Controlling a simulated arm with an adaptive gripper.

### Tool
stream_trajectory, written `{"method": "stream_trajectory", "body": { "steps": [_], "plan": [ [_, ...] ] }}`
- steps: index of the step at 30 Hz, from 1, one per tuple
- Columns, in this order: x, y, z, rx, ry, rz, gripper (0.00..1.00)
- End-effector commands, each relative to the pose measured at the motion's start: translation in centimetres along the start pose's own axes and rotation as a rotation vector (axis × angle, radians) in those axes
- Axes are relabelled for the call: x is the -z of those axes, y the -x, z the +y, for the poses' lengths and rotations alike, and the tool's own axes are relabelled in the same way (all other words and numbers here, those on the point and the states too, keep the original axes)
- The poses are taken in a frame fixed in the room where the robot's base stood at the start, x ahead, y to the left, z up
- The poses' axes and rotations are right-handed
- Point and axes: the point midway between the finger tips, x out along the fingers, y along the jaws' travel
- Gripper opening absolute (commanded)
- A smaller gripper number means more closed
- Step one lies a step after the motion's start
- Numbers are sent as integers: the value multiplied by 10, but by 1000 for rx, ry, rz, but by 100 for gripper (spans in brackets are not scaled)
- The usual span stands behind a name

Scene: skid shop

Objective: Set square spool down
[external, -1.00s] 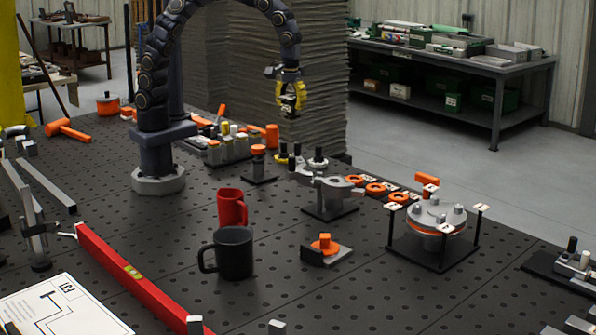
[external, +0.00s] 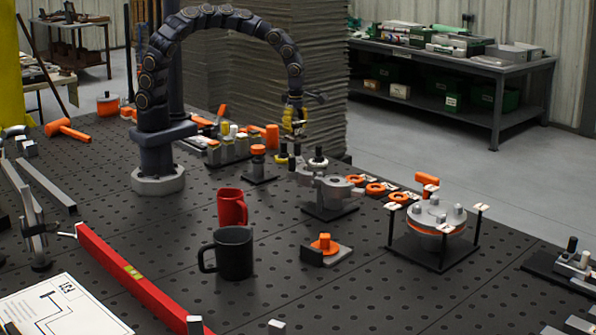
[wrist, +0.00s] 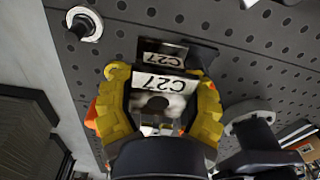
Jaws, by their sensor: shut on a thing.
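My gripper (external: 294,122) hangs above the far edge of the perforated table in the external view, pointing down. In the wrist view its yellow fingers (wrist: 158,108) are closed around the square spool (wrist: 165,82), a pale block with a white C27 label and a dark round spot. A dark plate with a matching C27 label (wrist: 163,60) shows just beyond the spool; I cannot tell whether they touch. In the external view the spool is too small and covered to make out clearly.
Black-and-yellow pegs (external: 282,157) stand close to my gripper at the far edge. A grey clamp fixture (external: 330,190) stands nearer the camera, with orange rings (external: 375,189) to its right. Red (external: 232,208) and black (external: 233,254) mugs stand in front.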

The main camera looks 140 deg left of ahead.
Motion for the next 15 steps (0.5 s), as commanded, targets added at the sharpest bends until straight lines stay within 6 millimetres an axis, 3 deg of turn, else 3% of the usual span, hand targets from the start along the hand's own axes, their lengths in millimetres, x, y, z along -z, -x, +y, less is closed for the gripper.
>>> {"method": "stream_trajectory", "body": {
  "steps": [15],
  "plan": [
    [-35,-22,42,-8,-2,3,12]
  ]
}}
